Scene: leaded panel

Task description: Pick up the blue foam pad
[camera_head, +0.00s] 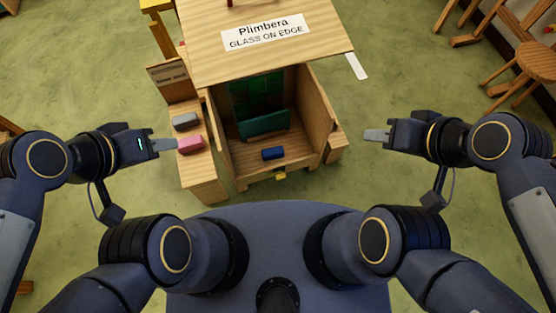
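The blue foam pad (272,154) is a small dark blue block lying on the floor of the wooden box, near its open front. No gripper touches it. My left gripper (165,144) is to the left of the box, with its tips close to a pink pad (190,145) on the side shelf. Whether they touch cannot be told. My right gripper (376,135) is outside the box to the right, over the floor, with nothing seen in it. The fingers of each gripper overlap in this view, so their opening is hidden.
The wooden box (313,110) has side walls and a roof board signed "Plimbera". A dark green panel (263,124) leans inside behind the blue pad. A grey pad (185,121) lies on the left shelf (203,173). A stool (538,60) stands far right.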

